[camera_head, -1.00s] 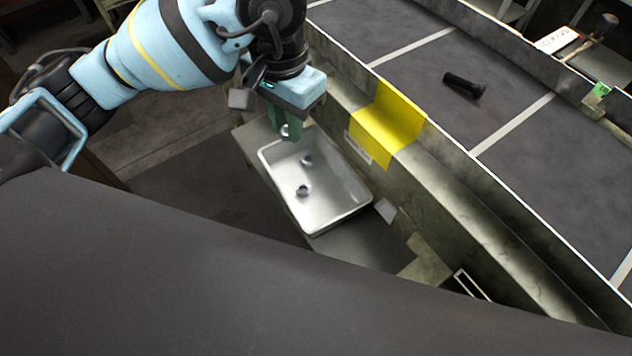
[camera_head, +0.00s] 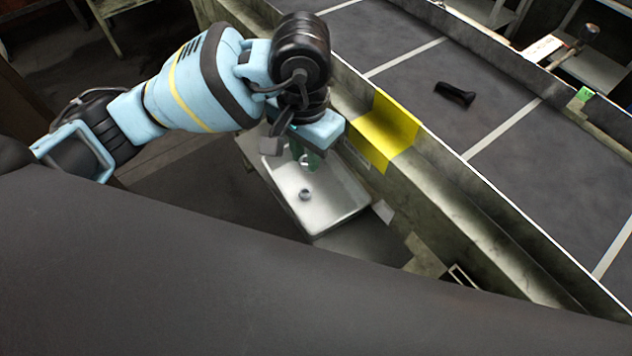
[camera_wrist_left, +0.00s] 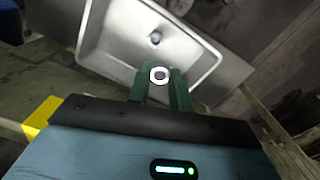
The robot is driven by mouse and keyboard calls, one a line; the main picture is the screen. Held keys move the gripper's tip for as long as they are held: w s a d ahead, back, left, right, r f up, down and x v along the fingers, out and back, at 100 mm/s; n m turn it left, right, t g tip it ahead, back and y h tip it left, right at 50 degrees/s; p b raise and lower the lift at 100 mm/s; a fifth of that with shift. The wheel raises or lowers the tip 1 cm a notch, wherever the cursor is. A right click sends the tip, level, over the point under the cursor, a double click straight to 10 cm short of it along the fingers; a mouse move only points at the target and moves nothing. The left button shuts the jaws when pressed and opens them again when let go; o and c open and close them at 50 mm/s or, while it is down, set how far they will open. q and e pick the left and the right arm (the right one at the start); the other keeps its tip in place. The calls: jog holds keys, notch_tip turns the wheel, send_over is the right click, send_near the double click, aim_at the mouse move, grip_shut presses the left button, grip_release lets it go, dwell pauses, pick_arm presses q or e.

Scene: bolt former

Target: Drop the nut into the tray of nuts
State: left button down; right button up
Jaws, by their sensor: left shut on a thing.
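My left gripper (camera_head: 309,160) points down over the metal tray (camera_head: 342,212). Its green fingers are shut on a ring-shaped metal nut (camera_wrist_left: 159,75), held between the fingertips above the tray. In the left wrist view, the left gripper (camera_wrist_left: 160,82) overlaps the near part of the tray (camera_wrist_left: 108,64). A loose nut (camera_head: 304,195) lies on the tray floor, and it also shows in the left wrist view (camera_wrist_left: 155,38). My gripper hides the far part of the tray in the head view. My right gripper is not in view.
A grey wall with a yellow patch (camera_head: 385,132) runs along the tray's right side. Beyond it, a dark bolt (camera_head: 455,94) lies on a belt-like surface (camera_head: 430,65) with white lines. A dark surface (camera_head: 200,270) fills the foreground.

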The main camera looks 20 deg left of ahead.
pick_arm(q)
jog(key=shift+f+b, duration=0.3)
jog(key=shift+f, duration=0.8)
jog(key=c, duration=1.2)
grip_release()
notch_tip(320, 180, up, 7)
jog(key=shift+f, duration=0.15)
jog(key=shift+r, duration=0.55)
